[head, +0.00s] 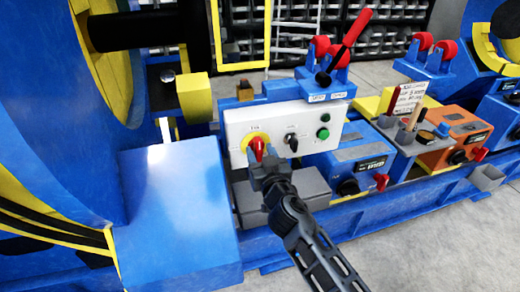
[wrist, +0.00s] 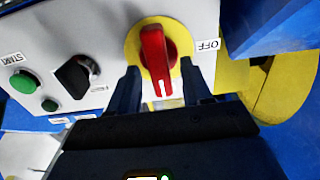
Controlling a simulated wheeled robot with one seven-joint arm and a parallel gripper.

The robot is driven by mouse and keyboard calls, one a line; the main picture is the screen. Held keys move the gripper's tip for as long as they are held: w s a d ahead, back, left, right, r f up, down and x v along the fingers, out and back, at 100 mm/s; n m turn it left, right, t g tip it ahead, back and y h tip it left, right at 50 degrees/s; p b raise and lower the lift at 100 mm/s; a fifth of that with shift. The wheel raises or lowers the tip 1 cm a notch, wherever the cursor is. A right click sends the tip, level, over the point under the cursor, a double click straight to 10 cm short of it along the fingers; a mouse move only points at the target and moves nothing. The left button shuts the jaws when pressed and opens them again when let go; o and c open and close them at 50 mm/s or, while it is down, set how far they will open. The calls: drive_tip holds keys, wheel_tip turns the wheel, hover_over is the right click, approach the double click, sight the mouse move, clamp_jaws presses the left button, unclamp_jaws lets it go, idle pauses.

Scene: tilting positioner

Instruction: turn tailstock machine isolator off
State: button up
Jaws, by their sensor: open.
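The isolator is a red rotary handle (head: 257,147) on a yellow round plate (head: 247,150), at the left of a white control panel (head: 285,116). In the wrist view the red handle (wrist: 155,62) stands between the two fingers of my gripper (wrist: 160,85), with a white mark at its near end. An OFF label (wrist: 208,44) lies to its right there. The gripper (head: 262,160) is open around the handle, and I cannot tell whether a finger touches it. In the head view the gripper hides part of the handle's lower side.
A black selector knob (head: 291,139) and green buttons (head: 323,133) sit on the same panel. A large blue housing (head: 175,215) stands close on the left. A blue box unit (head: 348,165) and an orange one (head: 455,135) are on the right. A grey block (head: 300,190) lies below the panel.

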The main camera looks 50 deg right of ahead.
drive_tip(key=shift+w+d, duration=0.2)
drive_tip(key=shift+w, duration=0.1)
drive_tip(key=shift+c, duration=0.4)
clamp_jaws()
